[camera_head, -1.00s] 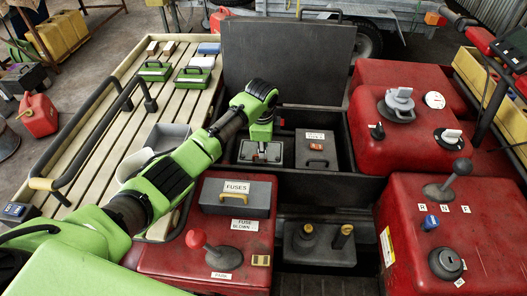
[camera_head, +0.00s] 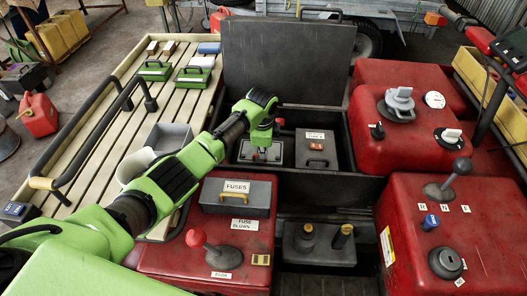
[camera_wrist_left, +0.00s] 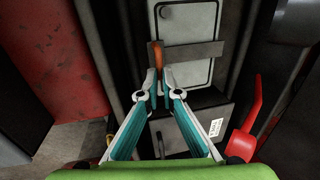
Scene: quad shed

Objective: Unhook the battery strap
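The battery (camera_head: 247,151) is a grey box in the black compartment, partly hidden under my left gripper in the head view. In the left wrist view its pale top (camera_wrist_left: 186,20) is crossed by a flat grey strap (camera_wrist_left: 195,50). An orange-brown hook piece (camera_wrist_left: 157,54) stands at the strap's left end. My left gripper (camera_wrist_left: 159,84) has its fingertips close together, with a narrow gap at the hook's near end. I cannot tell whether they press on it. It also shows from above in the head view (camera_head: 262,144). My right gripper is not in view.
A grey box with an orange switch (camera_head: 316,147) stands right of the battery. The raised black lid (camera_head: 285,55) is behind. A grey FUSES cover (camera_head: 236,196) and a red-knobbed lever (camera_head: 197,238) are in front. A red lever (camera_wrist_left: 248,120) is close at the right.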

